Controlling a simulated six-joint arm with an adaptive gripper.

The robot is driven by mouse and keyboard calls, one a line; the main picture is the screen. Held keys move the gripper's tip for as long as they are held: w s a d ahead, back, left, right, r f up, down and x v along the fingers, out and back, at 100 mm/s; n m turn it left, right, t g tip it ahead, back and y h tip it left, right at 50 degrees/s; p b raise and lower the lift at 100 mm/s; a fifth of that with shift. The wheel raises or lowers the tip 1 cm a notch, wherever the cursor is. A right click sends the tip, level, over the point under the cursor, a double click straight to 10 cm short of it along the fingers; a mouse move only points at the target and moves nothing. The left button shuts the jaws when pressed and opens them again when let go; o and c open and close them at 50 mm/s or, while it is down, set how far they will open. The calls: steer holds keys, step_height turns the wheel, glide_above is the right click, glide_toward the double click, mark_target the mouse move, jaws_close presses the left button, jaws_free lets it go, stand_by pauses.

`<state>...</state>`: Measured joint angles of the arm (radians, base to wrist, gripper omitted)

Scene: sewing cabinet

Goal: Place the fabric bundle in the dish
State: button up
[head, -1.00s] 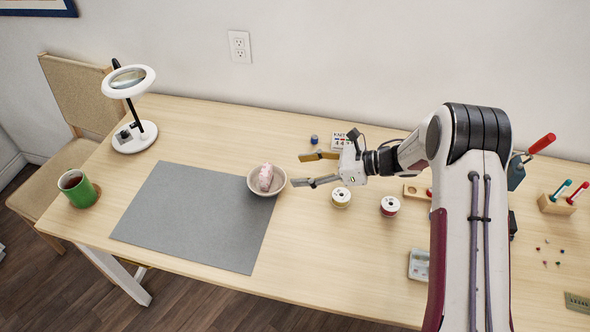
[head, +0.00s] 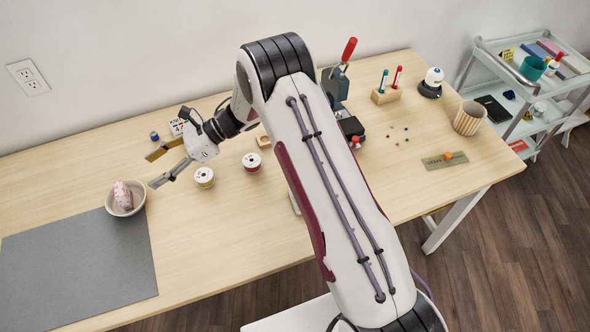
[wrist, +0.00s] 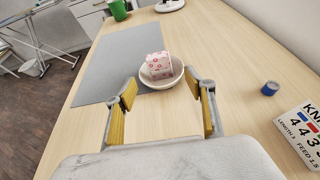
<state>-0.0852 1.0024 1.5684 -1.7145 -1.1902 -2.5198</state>
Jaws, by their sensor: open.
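The pink patterned fabric bundle (head: 122,195) lies inside the pale round dish (head: 137,208), which sits at the right edge of the grey mat. In the wrist view the bundle (wrist: 159,65) rises above the rim of the dish (wrist: 176,77). My gripper (head: 154,169) is open and empty, to the right of the dish and apart from it. In the wrist view its two fingers (wrist: 165,108) stand spread, with the dish beyond them.
The grey mat (head: 80,270) is bare. Two thread spools (head: 204,177) (head: 251,162) stand right of my gripper. A small blue spool (wrist: 270,88) and a printed card (wrist: 302,132) lie near it. A striped cup (head: 469,118) stands at the far right.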

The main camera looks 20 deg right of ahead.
steer(key=w+d+r+m+t+h, duration=0.2)
steer(key=w+d+r+m+t, duration=0.25)
steer(key=r+m, duration=0.3)
steer(key=w+d+r+m+t+h, duration=0.2)
steer(key=w+d+r+m+t, duration=0.3)
steer(key=r, duration=0.4)
steer(key=s+d+r+m+t+h, duration=0.1)
steer(key=s+d+r+m+h, duration=0.1)
steer(key=d+r+m+h, duration=0.35)
steer(key=s+d+r+m+t+h, duration=0.2)
steer(key=s+d+r+m, duration=0.1)
steer(key=d+r+m, duration=0.55)
steer(key=s+d+m+g+h, duration=0.15)
steer(key=s+d+m, duration=0.25)
steer(key=s+m, duration=0.4)
steer(key=s+d+m+g+h, duration=0.1)
steer(key=s+d+m+h, duration=0.1)
steer(key=s+d+m, duration=0.5)
steer(key=s+a+f+m+g, duration=0.2)
steer(key=s+m, duration=0.4)
steer(key=s, duration=0.6)
steer(key=s+a+f+m+g+y, duration=0.1)
steer(key=s+m, duration=0.5)
steer(key=s, duration=0.6)
step_height(320, 180, down, 3)
steer(key=shift+a+f+g+y, duration=0.15)
steer(key=shift+a+g+y, duration=0.15)
steer(key=shift+a+g, duration=0.65)
steer(key=shift+a, duration=0.1)
